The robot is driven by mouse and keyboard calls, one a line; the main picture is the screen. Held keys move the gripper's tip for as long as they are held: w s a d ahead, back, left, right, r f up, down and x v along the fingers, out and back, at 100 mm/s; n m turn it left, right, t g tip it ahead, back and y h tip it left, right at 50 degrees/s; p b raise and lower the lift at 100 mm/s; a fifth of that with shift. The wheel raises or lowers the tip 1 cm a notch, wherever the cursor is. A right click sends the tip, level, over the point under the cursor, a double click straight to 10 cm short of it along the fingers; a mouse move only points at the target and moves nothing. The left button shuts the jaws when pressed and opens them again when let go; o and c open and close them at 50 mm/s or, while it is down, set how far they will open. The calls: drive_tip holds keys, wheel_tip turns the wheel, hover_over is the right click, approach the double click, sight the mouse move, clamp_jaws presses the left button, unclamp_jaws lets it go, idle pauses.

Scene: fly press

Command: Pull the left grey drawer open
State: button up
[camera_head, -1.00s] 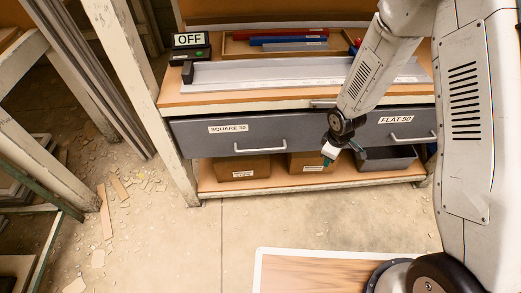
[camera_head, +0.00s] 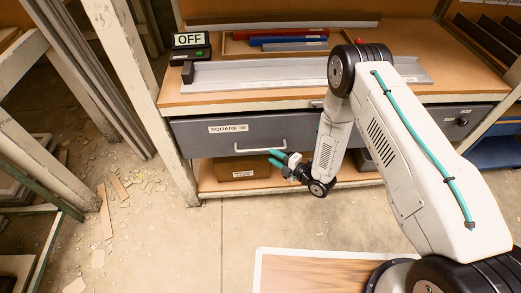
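My gripper (camera_head: 273,158) is just below and in front of the handle's right end, pointing left. Its two teal fingers are spread apart with nothing seen between them. I cannot tell whether a finger touches the handle.
A cardboard box (camera_head: 243,169) stands on the shelf below. A bench leg (camera_head: 160,125) is at left. The floor in front is mostly clear, with debris at left.

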sight(260, 150)
drive_tip(key=x, duration=0.7)
drive_tip(key=shift+w+a, duration=0.15)
clamp_jaws()
